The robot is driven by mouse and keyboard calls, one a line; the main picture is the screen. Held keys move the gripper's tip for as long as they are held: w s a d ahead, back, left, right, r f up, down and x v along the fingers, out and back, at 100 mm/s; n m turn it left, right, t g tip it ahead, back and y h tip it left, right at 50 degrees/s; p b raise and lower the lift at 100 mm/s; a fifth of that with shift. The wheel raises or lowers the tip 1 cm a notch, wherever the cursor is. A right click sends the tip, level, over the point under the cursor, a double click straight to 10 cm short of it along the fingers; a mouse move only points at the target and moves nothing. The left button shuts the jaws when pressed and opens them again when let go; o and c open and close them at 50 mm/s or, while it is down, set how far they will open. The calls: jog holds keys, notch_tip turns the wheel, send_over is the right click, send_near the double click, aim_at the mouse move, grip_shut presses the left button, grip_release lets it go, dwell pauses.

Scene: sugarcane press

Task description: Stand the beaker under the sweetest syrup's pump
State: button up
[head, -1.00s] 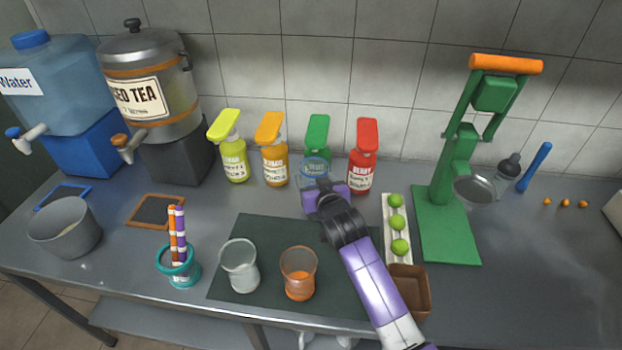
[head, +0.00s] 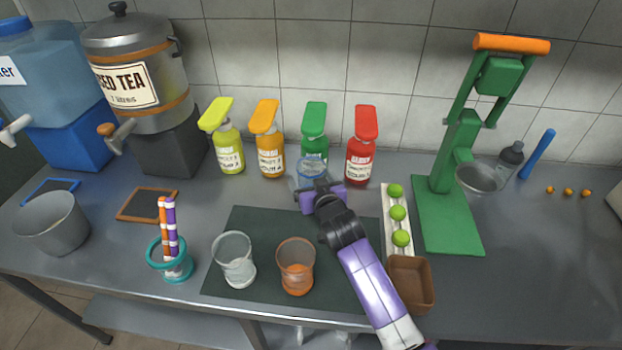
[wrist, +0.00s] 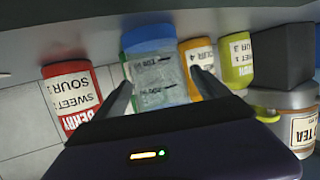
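The clear beaker (head: 311,176) has a blue band and stands in front of the green pump bottle (head: 315,122). In the wrist view the beaker (wrist: 160,82) sits between the two fingers of my gripper (wrist: 163,85), which flank it closely on both sides. The red pump bottle (head: 361,150) is right of it. The orange (head: 268,145) and yellow-green (head: 226,140) pump bottles are to the left. Sweet and sour labels show in the wrist view on the red bottle (wrist: 72,98), but the numbers are hard to read. The beaker hides most of the green bottle there.
A dark mat (head: 255,222) holds a clear cup (head: 235,262) and an orange-tinted cup (head: 296,268). A tray of limes (head: 392,228), a brown box (head: 410,282) and a green press (head: 440,222) stand right. Drink dispensers (head: 140,80) stand left.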

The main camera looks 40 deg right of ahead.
jog(key=shift+r, duration=0.25)
jog(key=shift+s+a, duration=0.2)
jog(key=shift+s, duration=0.1)
jog(key=v, duration=1.1)
jog(key=shift+s, duration=0.2)
jog(key=shift+w+r, duration=0.1)
